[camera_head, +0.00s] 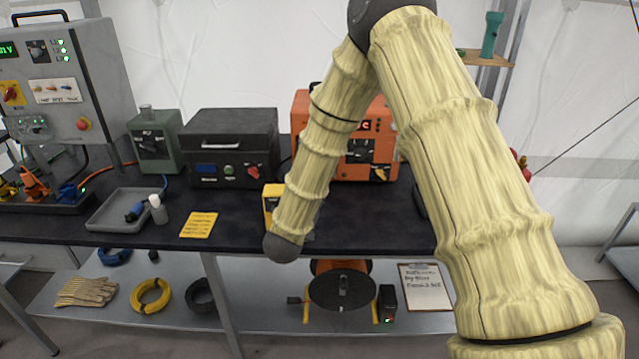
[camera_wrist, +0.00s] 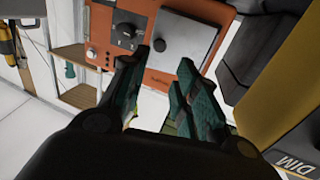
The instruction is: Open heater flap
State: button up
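The orange unit (camera_head: 302,120), which looks like the heater, stands at the back of the dark bench, partly hidden by my arm. In the wrist view its orange front (camera_wrist: 222,12) appears turned, with a grey square plate (camera_wrist: 192,58) that looks like the flap. The plate lies flat against the front and bears a small dark round spot. My gripper (camera_wrist: 172,58) is open, its dark green fingers apart and empty in front of the plate. I cannot tell whether a fingertip touches it. In the head view my gripper is hidden behind my arm.
A black dial (camera_wrist: 125,35) sits beside the plate. A yellow case (camera_head: 270,192) stands near my arm, and a black box (camera_head: 230,145) stands left of the orange unit. A yellow card (camera_head: 199,225) and a grey tray (camera_head: 112,212) lie on the bench. The bench front has bare room.

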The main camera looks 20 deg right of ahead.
jog(key=w+d+m+y, duration=0.1)
jog(key=d, duration=0.1)
jog(key=w+d+r+m+t+y, duration=0.1)
jog(key=d, duration=0.1)
jog(key=w+d+r+m+y, duration=0.1)
jog(key=w, duration=0.1)
jog(key=shift+w+d+b, duration=0.1)
jog(key=shift+d+b, duration=0.3)
grip_shut()
jog(key=s+d+m+t+y+b, duration=0.2)
jog(key=s+d+m+t+y, duration=0.1)
jog(key=d+y, duration=0.8)
jog(key=shift+s+f+m+y, duration=0.35)
jog(key=shift+f+m+y, duration=0.15)
jog(key=shift+m, duration=0.4)
